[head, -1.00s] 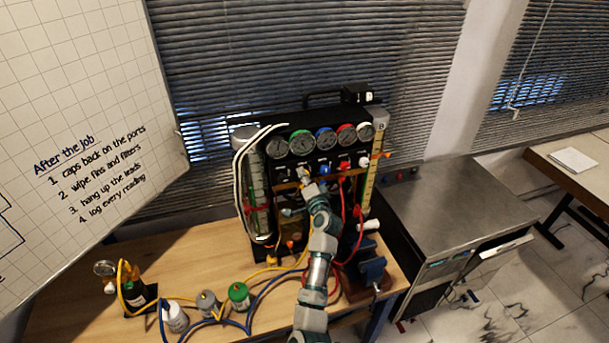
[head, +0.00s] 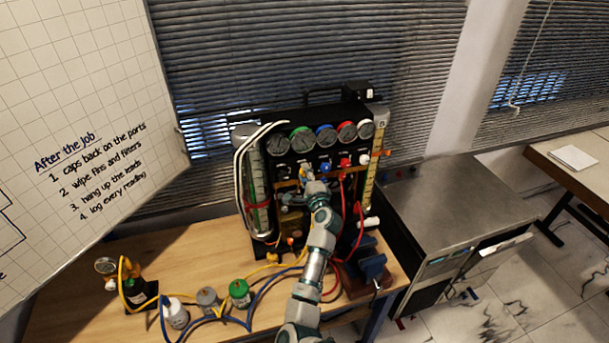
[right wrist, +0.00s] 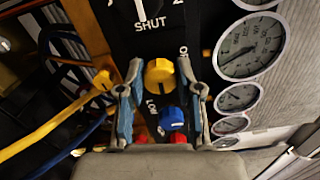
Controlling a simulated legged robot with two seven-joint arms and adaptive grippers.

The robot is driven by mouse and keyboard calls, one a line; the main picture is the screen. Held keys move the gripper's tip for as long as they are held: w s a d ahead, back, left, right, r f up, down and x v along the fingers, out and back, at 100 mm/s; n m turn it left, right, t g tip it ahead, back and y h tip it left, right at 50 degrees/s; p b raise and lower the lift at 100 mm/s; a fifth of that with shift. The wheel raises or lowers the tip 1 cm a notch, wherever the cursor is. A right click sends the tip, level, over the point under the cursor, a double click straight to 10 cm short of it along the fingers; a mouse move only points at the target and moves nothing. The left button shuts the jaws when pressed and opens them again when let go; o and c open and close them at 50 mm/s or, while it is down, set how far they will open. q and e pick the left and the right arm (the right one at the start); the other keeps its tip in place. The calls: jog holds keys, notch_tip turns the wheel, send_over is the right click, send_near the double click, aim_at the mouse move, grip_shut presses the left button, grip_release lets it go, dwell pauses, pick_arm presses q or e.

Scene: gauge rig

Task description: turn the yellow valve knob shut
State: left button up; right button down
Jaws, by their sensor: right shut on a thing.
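The yellow valve knob (right wrist: 159,77) is on the black gauge panel, between the two fingers of my right gripper (right wrist: 157,88) in the right wrist view. The gripper is shut on the knob, one finger at each side. A notch shows on the knob's top. "SHUT" is printed on the panel (right wrist: 150,40) above it, beside a partly cut-off dial. In the head view my right gripper (head: 308,180) reaches the front of the gauge rig (head: 294,120) and largely covers the knob. My left gripper is not in view.
A blue knob (right wrist: 172,118) sits close below the yellow one, with red knobs beyond. A row of round gauges (right wrist: 249,48) runs alongside. Red, yellow and blue hoses hang and lie around the rig. A blue vise (head: 372,268) and several bottles stand on the wooden bench (head: 130,255).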

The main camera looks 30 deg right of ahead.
jog(key=shift+f, duration=0.15)
jog(key=c, duration=0.8)
grip_release()
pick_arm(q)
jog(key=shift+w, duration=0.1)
pick_arm(e)
jog(key=shift+o, duration=0.2)
jog(key=shift+w, duration=0.1)
jog(key=shift+d, duration=0.1)
